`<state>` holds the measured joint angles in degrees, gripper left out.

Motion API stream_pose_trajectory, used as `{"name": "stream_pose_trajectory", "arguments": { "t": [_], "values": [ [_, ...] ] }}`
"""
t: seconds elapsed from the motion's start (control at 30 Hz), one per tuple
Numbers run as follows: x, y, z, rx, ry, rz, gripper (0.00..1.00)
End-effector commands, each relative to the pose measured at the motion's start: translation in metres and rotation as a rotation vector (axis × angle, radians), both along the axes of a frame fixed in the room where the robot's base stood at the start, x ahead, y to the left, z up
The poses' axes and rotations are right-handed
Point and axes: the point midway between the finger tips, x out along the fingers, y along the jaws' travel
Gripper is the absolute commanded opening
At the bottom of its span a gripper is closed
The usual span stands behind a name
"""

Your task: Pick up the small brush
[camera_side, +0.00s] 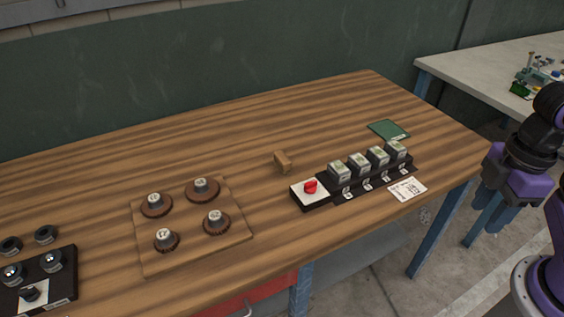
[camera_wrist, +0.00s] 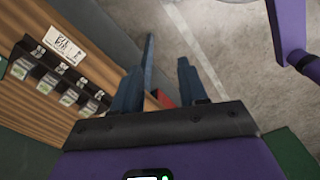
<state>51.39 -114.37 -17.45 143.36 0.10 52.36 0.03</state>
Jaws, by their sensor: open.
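A small tan wooden block-like piece (camera_side: 283,162), which looks like the small brush, lies on the wooden table (camera_side: 240,125) near its middle in the side view. Its bristles cannot be made out. My gripper (camera_side: 494,208) hangs off the table's right end, well apart from the piece. In the wrist view my gripper (camera_wrist: 168,50) has its two fingers spread with nothing between them. The piece cannot be made out in the wrist view.
A black rack (camera_side: 365,177) of labelled containers, a red-knobbed box (camera_side: 310,190), a white card (camera_side: 407,189) and a green pad (camera_side: 388,130) lie at the right. A wooden board (camera_side: 185,230) with several weights is left. A white table (camera_side: 500,70) stands behind.

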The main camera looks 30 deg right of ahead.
Motion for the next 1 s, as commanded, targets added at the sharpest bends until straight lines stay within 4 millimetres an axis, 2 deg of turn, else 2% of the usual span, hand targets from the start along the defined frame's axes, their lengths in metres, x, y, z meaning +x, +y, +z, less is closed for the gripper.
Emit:
{"name": "stream_pose_trajectory", "arguments": {
  "t": [0.03,0.07,0.33,0.47,0.57,0.67,1.0],
  "values": [
    [0.0,0.0,0.0,0.0,0.0,0.0,0.52],
    [0.0,0.0,0.0,0.0,0.0,0.0,0.6],
    [0.0,0.0,0.0,0.0,0.0,0.002,0.6],
    [0.012,0.009,0.002,0.003,-0.012,0.057,0.6],
    [0.034,0.025,0.005,0.004,-0.037,0.173,0.6],
    [0.066,0.047,0.009,0.001,-0.075,0.337,0.6],
    [0.187,0.111,0.011,-0.075,-0.204,0.941,0.6]
  ]
}}
